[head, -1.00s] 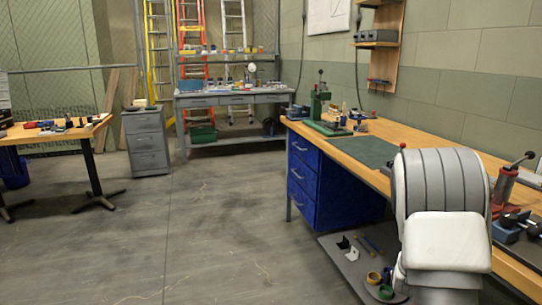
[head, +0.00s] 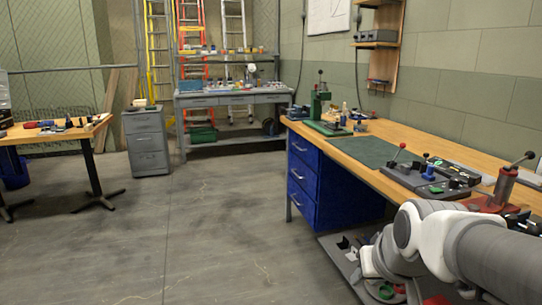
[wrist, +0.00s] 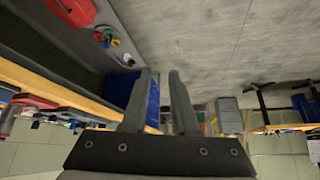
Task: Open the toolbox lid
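No toolbox stands out for certain. A green box (head: 202,133) sits on the lower shelf of the far workbench in the head view; its lid cannot be made out. A red object (wrist: 75,10) is cut off by the top edge of the wrist view, and I cannot tell whether it is a toolbox. My gripper (wrist: 161,72) shows in the wrist view with its two dark fingers apart and nothing between them. In the head view my arm reaches low beside the right workbench, and the fingers are not clearly visible there.
The wooden-topped right workbench (head: 440,165) has blue drawers (head: 303,178) and a low grey shelf with coloured rings (wrist: 107,37). A grey cabinet (head: 147,140) and a wooden table (head: 60,133) stand left. The concrete floor (head: 215,220) between is clear.

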